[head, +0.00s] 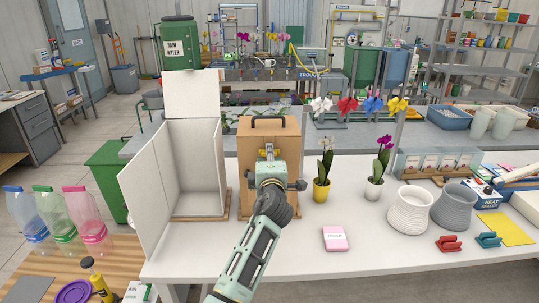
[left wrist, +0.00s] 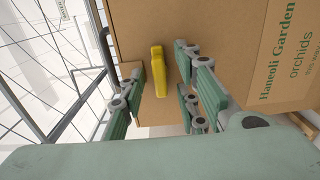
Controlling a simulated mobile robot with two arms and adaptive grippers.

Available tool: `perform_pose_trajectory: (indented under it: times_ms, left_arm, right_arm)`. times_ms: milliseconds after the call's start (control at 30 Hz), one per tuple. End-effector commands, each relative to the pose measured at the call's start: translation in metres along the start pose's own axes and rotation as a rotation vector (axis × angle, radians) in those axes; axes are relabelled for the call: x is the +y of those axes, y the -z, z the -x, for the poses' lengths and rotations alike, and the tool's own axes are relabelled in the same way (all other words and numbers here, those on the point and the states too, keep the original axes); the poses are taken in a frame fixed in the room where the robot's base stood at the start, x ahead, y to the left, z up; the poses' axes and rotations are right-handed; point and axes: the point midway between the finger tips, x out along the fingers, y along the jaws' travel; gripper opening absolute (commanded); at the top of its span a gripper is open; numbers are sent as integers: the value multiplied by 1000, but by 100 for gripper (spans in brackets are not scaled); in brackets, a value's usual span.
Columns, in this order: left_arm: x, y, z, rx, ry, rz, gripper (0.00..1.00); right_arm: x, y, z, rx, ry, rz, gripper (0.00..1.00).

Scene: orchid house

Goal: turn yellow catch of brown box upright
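The brown box (head: 285,133) stands closed on the white table, with a dark handle on top. In the left wrist view the box front (left wrist: 150,25) fills much of the picture, and the dark handle (left wrist: 104,48) is at the left. The yellow catch (left wrist: 159,72) lies crosswise to the box's upward direction, so it looks level. My left gripper (head: 269,153) is in front of the box's upper part. In the left wrist view its fingers (left wrist: 163,88) are open on both sides of the catch, with a visible gap on the right. My right gripper is not in view.
A white box (head: 193,165) with its door and lid open stands close on the left. Potted orchids in a yellow pot (head: 321,190) and a white pot (head: 374,189) stand to the right. A pink pack (head: 335,238) lies nearer, with clear table around it.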

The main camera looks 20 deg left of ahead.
Motion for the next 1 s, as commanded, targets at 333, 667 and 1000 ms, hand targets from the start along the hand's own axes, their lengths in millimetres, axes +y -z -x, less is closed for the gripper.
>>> perform_pose_trajectory:
  times_ms: [333,667,1000]
  left_arm:
    - [0,0,-1,0,0,-1,24]
    - [0,0,-1,0,0,-1,0]
    - [-1,0,-1,0,0,-17,0]
  right_arm:
    - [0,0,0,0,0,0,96]
    - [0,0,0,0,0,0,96]
    - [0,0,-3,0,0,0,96]
